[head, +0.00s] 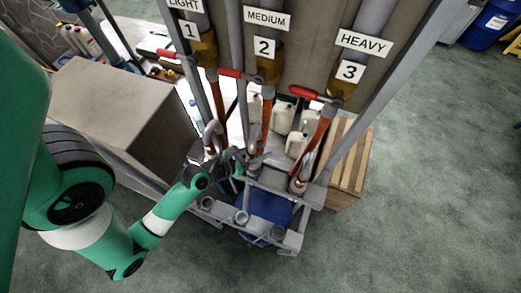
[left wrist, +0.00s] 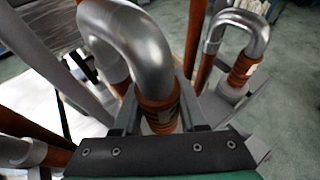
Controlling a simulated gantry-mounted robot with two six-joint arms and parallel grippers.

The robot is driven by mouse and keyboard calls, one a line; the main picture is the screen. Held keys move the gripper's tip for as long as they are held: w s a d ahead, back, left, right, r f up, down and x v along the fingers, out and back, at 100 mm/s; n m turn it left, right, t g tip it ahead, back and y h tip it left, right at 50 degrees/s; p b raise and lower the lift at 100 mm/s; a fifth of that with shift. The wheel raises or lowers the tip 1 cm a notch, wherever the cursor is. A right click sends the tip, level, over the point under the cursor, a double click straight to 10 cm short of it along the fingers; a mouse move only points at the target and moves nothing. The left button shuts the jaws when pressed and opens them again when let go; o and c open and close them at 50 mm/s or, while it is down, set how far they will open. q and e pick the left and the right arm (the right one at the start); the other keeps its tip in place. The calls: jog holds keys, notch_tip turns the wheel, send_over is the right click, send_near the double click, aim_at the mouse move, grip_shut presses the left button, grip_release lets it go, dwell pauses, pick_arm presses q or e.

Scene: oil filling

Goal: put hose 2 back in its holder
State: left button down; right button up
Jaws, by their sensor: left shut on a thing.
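Hose 2 (head: 265,128) hangs as an orange-brown line below the MEDIUM sign and the number 2. My left gripper (head: 238,163) is at its lower end, shut on it. In the left wrist view the bent metal nozzle of hose 2 (left wrist: 135,38) rises in front of the jaws, and its orange-brown collar (left wrist: 158,108) sits between the fingers. The metal rack (head: 270,188) with several round cups, one of them a cup on the front rail (head: 241,217), lies below and beside the gripper. I cannot tell which cup belongs to hose 2. My right gripper is not in view.
Hose 3 (head: 322,130) hangs to the right, its bent nozzle (left wrist: 240,32) close by in the wrist view. Hose 1 (head: 209,90) hangs to the left. White jugs (head: 283,118) stand behind the hoses, a blue bin (head: 265,207) under the rack. The floor in front is clear.

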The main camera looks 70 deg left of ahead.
pick_arm(q)
notch_tip(320, 180, down, 3)
jog(key=shift+r+b, duration=0.15)
jog(key=shift+b, duration=0.35)
jog(key=shift+f+b, duration=1.35)
jog(key=shift+b, duration=0.35)
jog(key=shift+c, duration=1.1)
grip_release()
jog(key=shift+f, duration=0.1)
jog(key=shift+s, duration=0.1)
